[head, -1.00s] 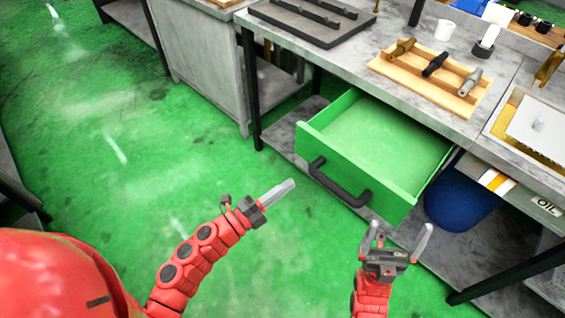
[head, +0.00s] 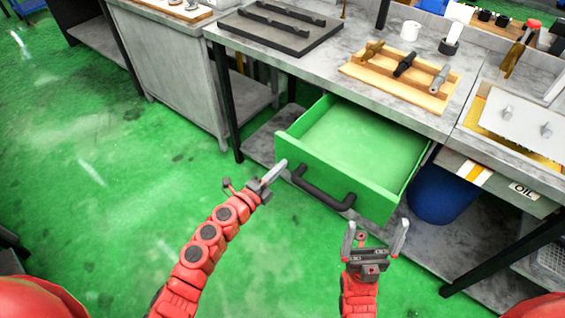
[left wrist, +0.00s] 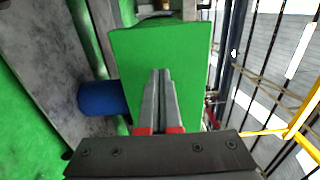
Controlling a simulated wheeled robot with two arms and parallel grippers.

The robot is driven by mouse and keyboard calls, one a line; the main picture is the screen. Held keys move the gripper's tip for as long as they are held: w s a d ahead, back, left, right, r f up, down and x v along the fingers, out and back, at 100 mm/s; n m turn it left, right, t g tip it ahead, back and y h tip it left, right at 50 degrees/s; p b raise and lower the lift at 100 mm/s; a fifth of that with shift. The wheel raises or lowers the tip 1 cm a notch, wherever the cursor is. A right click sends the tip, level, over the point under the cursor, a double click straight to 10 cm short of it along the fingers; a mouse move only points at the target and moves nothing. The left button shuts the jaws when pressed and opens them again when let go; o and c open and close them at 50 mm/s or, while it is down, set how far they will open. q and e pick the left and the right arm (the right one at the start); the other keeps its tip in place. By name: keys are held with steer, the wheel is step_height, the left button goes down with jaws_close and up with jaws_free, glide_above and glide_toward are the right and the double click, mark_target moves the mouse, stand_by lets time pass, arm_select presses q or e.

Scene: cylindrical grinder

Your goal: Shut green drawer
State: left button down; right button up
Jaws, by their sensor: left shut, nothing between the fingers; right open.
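The green drawer (head: 340,172) is pulled out from under the grey workbench, its empty inside showing. A black bar handle (head: 322,188) is on its front panel. My left gripper (head: 274,172) is shut and empty, close to the left end of the drawer front. In the left wrist view the shut fingers (left wrist: 160,95) point at the green drawer front (left wrist: 130,60); I cannot tell whether they touch it. My right gripper (head: 376,238) is open and empty, in front of and below the drawer's right part.
The workbench (head: 420,115) carries a wooden rack (head: 400,80) with several tools and a dark tray (head: 275,28). A blue bin (head: 440,195) stands under the bench, right of the drawer. A drawer or box marked OIL (head: 500,185) is at the right. Green floor is free at the left.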

arm_select(q)
steer(key=shift+x, duration=0.8)
steer(key=shift+w+d, duration=0.1)
steer(key=shift+w, duration=0.05)
steer(key=b, duration=0.5)
glide_toward(329, 125)
steer(key=r, duration=0.1)
steer(key=s+r, duration=0.1)
steer(key=r, duration=0.2)
steer(key=shift+s+a+r, duration=0.2)
steer(key=shift+s+a, duration=0.05)
steer(key=shift+a, duration=0.1)
steer(key=b+x, duration=1)
steer(key=shift+w, duration=0.15)
steer(key=shift+w+d+r+b, duration=0.1)
steer(key=shift+w+d+b, duration=0.4)
steer(key=shift+b, duration=0.35)
steer(key=shift+r, duration=0.45)
